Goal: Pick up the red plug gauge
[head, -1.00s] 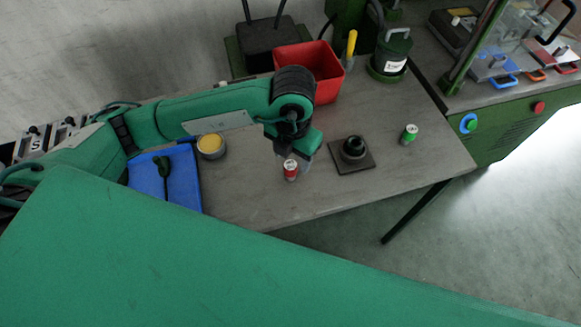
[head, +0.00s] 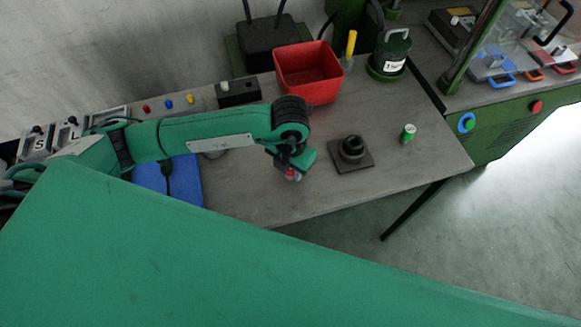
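The red plug gauge (head: 291,175) stands near the front of the grey table and is mostly covered by my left gripper. My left gripper (head: 290,171) points down at it from above, with its fingers at the gauge's upper part. The fingers are small and partly hidden by the wrist, so I cannot tell whether they have closed on it. A green plug gauge (head: 408,135) stands upright further right. Between them a black round socket (head: 352,147) sits on a dark square plate (head: 350,166). My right gripper is out of view.
A red bin (head: 308,84) stands at the table's back, beside a yellow-handled tool (head: 349,48) and a green canister (head: 390,53). A blue mat (head: 186,185) with a dark tool lies left. The table's front right (head: 400,170) is clear.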

